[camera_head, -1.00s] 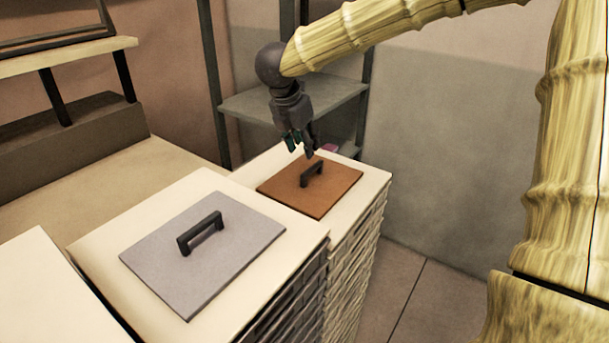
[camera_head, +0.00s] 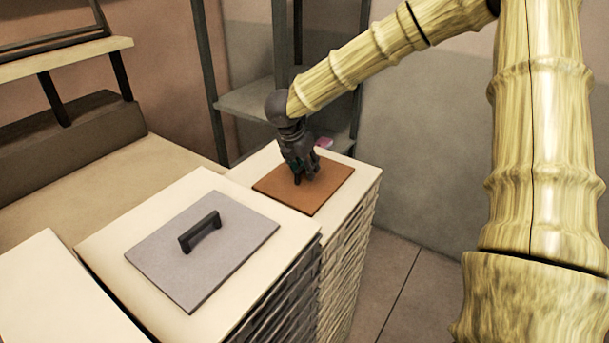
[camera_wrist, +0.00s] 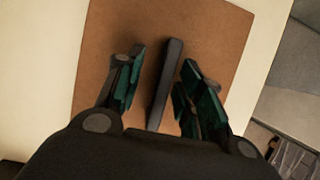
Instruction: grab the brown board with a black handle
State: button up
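The brown board (camera_head: 328,188) lies flat on the far white-topped stack in the head view. It fills the middle of the wrist view (camera_wrist: 210,30). Its black handle (camera_wrist: 166,85) stands between my two spread fingers in the wrist view, with a gap on each side. In the head view my gripper (camera_head: 303,178) is down over the board and hides most of the handle. My gripper is open, its green-padded fingers on either side of the handle in the wrist view.
A grey board (camera_head: 225,255) with a black handle (camera_head: 200,232) lies on the nearer stack (camera_head: 110,245). A grey shelf rack (camera_head: 245,103) stands behind, with a small pink item (camera_head: 324,142) near the far stack. Open floor (camera_head: 400,290) is at the right.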

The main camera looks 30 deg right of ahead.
jog(key=shift+s+r, duration=0.15)
jog(key=shift+s, duration=0.2)
jog(key=shift+c, duration=0.3)
jog(key=shift+w, duration=0.2)
grip_shut()
jog(key=shift+s, duration=0.1)
